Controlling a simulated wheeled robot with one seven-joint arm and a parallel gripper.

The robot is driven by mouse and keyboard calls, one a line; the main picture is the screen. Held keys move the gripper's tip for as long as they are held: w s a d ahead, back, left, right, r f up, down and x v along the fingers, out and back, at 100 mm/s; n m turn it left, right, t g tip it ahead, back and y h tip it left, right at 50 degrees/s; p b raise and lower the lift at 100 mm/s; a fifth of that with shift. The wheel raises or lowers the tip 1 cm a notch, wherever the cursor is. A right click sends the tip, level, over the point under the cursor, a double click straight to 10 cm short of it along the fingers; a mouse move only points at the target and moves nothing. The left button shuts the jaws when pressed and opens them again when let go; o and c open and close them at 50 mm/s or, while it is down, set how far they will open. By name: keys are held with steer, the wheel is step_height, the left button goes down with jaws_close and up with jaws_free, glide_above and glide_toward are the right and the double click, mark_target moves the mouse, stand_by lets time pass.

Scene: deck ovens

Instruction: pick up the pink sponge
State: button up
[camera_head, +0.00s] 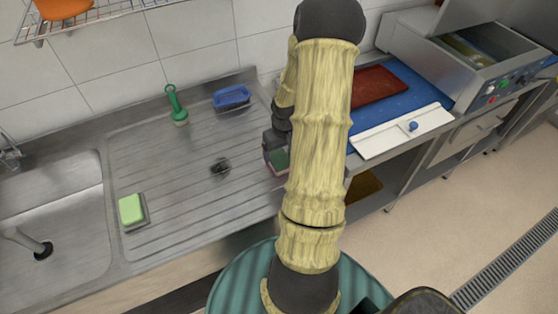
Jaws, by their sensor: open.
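A small block with a pinkish edge and a dark green face, which looks like the pink sponge (267,161), stands at the right end of the ribbed steel drainboard (180,235). My arm hides its right part. My gripper (273,146) is dark and points down just above and at the sponge's far side, partly behind my arm. Its jaws are open, but the fingertips are hard to make out, and I cannot tell whether they touch the sponge.
A green sponge (132,209) on a dark holder, a black scourer (220,167), a green brush (174,105) and a blue brush (232,96) are on the drainboard. The sink (50,215) is left. A blue board (393,103) and white panel (402,132) lie right.

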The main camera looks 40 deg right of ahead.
mark_target(279, 158)
steer(key=shift+w+f+p, duration=0.1)
steer(key=shift+w+f, duration=0.1)
steer(key=shift+f, duration=0.55)
steer(key=shift+w+f+p, duration=0.15)
steer(key=shift+f, duration=0.55)
steer(key=shift+w+f+p, duration=0.1)
steer(key=shift+w+f, duration=0.1)
steer(key=shift+f, duration=0.55)
steer(key=c, duration=1.2)
steer(key=shift+o, duration=0.2)
step_height(279, 158, up, 10)
steer(key=shift+b, duration=0.4)
